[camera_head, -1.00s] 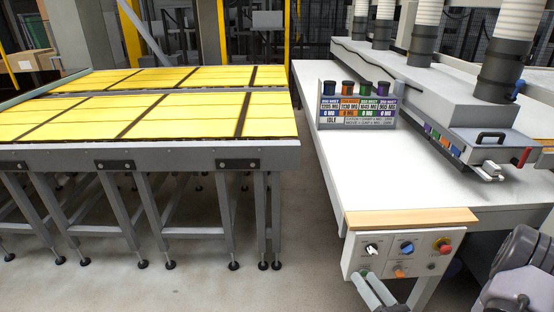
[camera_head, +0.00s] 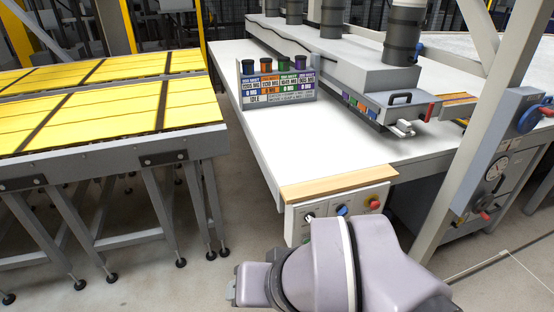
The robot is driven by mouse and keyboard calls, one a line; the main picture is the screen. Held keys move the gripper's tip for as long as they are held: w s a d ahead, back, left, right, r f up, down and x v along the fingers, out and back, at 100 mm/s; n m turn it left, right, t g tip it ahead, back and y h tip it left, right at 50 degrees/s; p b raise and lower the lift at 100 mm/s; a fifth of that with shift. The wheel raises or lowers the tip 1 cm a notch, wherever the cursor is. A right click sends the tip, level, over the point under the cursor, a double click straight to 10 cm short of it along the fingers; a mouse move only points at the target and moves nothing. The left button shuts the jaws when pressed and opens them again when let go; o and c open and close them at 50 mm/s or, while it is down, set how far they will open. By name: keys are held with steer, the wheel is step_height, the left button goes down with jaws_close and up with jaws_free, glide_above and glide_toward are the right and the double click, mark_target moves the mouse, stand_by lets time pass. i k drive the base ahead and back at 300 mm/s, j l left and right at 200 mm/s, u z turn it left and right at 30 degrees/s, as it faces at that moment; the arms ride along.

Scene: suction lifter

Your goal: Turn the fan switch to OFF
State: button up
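The control panel (camera_head: 296,226) is a pale box under the wooden front edge of the white table. Along its top I see a dark-and-white knob (camera_head: 309,217), a blue knob (camera_head: 342,210) and a red button (camera_head: 374,204). The labels are too small to read, so I cannot tell which control is the fan switch or how it is set. My arm covers the lower part of the panel. My arm's wrist and links fill the bottom middle of the picture, in front of the panel. No gripper fingers can be made out.
The white table (camera_head: 290,140) carries a status board (camera_head: 278,92) reading IDLE, with coloured spools on top. A suction lifter head (camera_head: 400,105) hangs over its right side. A slanted grey post with a gauge (camera_head: 497,168) stands at right. Yellow-panelled conveyors (camera_head: 90,120) are at left.

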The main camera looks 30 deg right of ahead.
mark_target(342, 210)
steer(key=z, duration=1.15)
